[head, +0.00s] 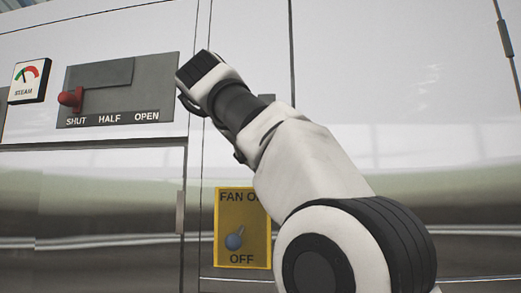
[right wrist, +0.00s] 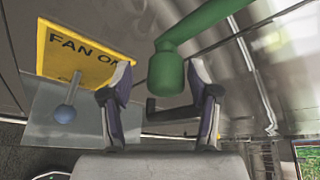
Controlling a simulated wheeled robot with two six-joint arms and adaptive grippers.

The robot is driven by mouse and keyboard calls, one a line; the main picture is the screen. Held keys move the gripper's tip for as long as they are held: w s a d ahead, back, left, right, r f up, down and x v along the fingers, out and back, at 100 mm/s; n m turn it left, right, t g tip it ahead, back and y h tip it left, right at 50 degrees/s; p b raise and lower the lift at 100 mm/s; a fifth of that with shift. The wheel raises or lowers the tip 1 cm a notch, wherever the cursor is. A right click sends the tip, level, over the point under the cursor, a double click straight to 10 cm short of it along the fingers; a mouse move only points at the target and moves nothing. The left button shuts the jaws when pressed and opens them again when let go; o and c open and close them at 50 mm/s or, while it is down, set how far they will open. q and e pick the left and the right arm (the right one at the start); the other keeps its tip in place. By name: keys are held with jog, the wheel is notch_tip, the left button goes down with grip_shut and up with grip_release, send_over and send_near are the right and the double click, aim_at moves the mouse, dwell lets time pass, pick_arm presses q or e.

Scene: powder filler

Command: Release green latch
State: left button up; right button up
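The green latch (right wrist: 166,72) shows in the right wrist view as a thick rounded bar coming down from the upper right. Its blunt lower end appears between the fingers of my right gripper (right wrist: 159,70). The fingers are spread. There is a clear gap on the left side of the latch, and the right finger appears close to it. I cannot tell whether it touches. In the head view my right arm reaches up and left across the panel. The latch does not show there. My left gripper is in neither view.
A yellow fan switch plate (head: 243,196) with a blue knob (head: 234,240) sits below my right arm. A grey slot panel marked SHUT, HALF, OPEN (head: 155,80) has a red handle (head: 71,99) at SHUT. A steam gauge (head: 27,80) is at the left.

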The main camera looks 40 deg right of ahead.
jog(key=shift+s+a+r, duration=0.2)
jog(key=shift+a, duration=0.1)
jog(key=v, duration=0.6)
jog(key=shift+a, duration=0.2)
jog(key=shift+s+a, duration=0.1)
jog(key=shift+a, duration=0.1)
